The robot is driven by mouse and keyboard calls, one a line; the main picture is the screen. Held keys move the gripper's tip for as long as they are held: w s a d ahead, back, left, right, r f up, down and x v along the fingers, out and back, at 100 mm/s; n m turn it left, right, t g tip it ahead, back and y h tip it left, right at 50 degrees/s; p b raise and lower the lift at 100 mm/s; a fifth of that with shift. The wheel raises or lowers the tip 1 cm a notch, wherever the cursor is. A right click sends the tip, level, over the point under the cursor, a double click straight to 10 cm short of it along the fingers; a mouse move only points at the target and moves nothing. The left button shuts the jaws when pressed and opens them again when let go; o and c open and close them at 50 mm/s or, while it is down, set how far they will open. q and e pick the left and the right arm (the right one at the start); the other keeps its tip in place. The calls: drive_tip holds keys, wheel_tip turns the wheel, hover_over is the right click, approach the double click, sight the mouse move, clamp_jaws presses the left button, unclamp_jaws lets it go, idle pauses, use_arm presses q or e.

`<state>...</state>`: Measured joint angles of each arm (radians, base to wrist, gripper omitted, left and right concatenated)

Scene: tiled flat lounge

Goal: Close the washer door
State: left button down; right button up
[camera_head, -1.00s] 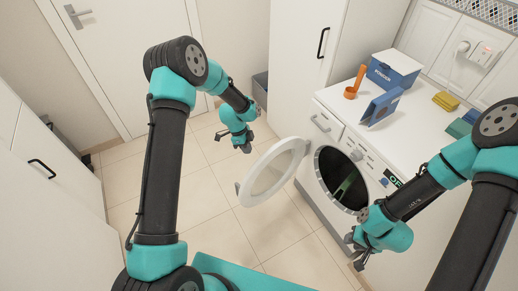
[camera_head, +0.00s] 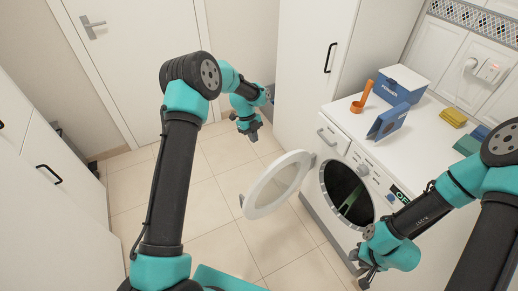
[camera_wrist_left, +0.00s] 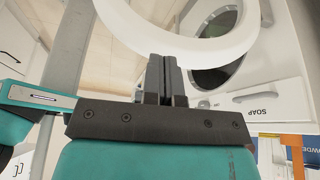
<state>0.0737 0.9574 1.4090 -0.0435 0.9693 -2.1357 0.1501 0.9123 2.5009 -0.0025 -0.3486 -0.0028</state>
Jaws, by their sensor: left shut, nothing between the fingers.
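The white washer (camera_head: 325,210) stands right of centre in the head view. Its round door (camera_head: 252,208), a white ring with a clear window, hangs wide open to the left of the dark drum opening (camera_head: 346,188). My left gripper (camera_head: 252,134) is shut and empty, beyond the door and apart from it in the head view. In the left wrist view its closed fingers (camera_wrist_left: 166,75) point toward the door ring (camera_wrist_left: 205,50), which crosses the top. My right gripper (camera_head: 364,272) is low at the washer's front, below the opening; its finger gap is unclear.
Something green lies in the drum. A tall white cabinet (camera_head: 310,70) stands behind. The tiled floor (camera_head: 215,225) left of the door is clear.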

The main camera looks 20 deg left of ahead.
use_arm(q)
drive_tip(key=s+d+f, duration=0.4)
drive_tip(key=d+f, duration=0.2)
drive_tip(key=f, duration=0.2)
drive_tip(key=shift+d+f, duration=0.25)
drive_tip(key=shift+f, duration=0.1)
